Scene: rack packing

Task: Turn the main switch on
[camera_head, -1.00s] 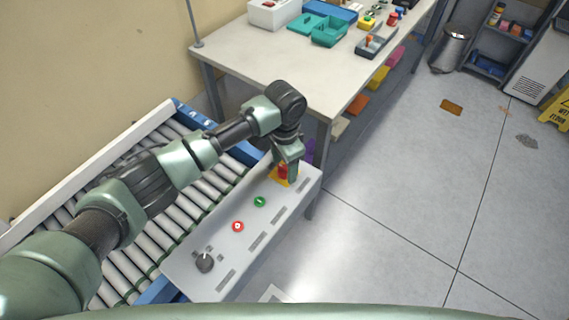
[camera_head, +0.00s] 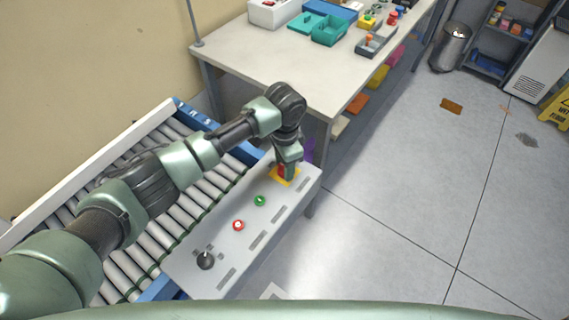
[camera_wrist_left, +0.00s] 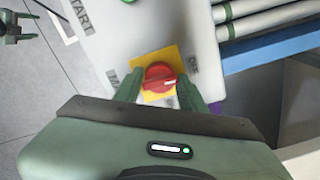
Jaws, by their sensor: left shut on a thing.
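The main switch is a red rotary knob (camera_wrist_left: 160,77) on a yellow square plate (camera_wrist_left: 150,63). It sits at the far end of the light control panel (camera_head: 215,240), where the plate also shows in the head view (camera_head: 291,178). My left gripper (camera_wrist_left: 160,96) is shut on the red knob, with one green finger on each side. A pale mark on the knob points to the right in the left wrist view, toward a small label. In the head view the fingers (camera_head: 288,172) partly hide the knob. My right gripper (camera_wrist_left: 15,36) seems to show small at the upper left of the wrist view.
A green button (camera_head: 260,201), a red button (camera_head: 238,225) and a black selector (camera_head: 205,260) lie along the same panel. A roller conveyor (camera_head: 110,265) runs beside it. A worktable (camera_head: 245,55) stands behind.

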